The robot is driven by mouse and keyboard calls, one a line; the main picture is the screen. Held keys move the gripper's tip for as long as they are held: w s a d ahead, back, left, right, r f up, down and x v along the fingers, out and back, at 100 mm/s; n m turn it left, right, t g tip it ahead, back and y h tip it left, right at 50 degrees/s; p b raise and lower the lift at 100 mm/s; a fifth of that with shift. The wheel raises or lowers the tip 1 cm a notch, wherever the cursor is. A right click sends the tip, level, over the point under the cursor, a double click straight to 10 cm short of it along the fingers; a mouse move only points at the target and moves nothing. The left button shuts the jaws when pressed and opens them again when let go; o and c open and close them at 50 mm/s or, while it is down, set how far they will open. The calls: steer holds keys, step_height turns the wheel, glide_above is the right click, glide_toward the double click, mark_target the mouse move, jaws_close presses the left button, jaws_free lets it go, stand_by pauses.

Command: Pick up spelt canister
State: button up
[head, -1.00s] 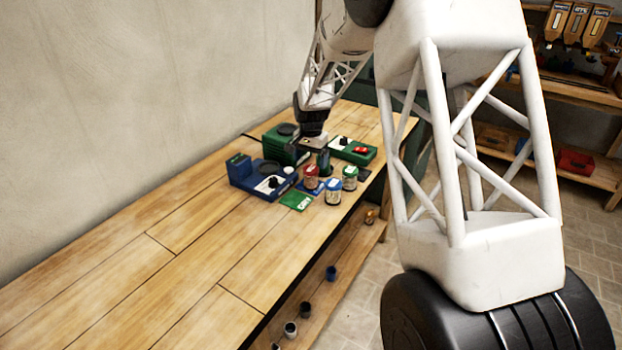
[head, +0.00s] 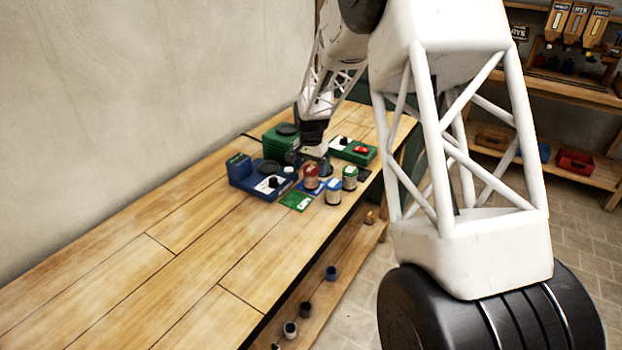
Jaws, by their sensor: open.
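Three small canisters stand close together near the bench's far right edge. One has a red lid (head: 311,177), one a blue and white lid (head: 333,192), one a green lid (head: 350,177). Their labels are too small to read, so I cannot tell which one is spelt. My gripper (head: 309,161) is open and points down just behind the red-lidded canister. Its fingers are small and partly hidden, and I cannot tell whether they touch anything.
A blue machine (head: 255,182) with a knob stands left of the canisters. A green machine (head: 281,140) and a green box with a red switch (head: 353,150) stand behind. A green card (head: 297,200) lies in front. The near bench (head: 150,270) is clear.

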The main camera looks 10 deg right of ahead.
mark_target(311, 177)
steer(key=shift+f, duration=2.4)
steer(key=shift+c, duration=0.3)
steer(key=c, duration=1.1)
steer(key=shift+r, duration=0.1)
steer(key=shift+r, duration=4.95)
steer(key=w+a, duration=0.3)
steer(key=a, duration=0.1)
steer(key=w+a, duration=0.3)
steer(key=a, duration=0.1)
steer(key=w+a, duration=0.3)
steer(key=a, duration=0.2)
steer(key=shift+w, duration=0.2)
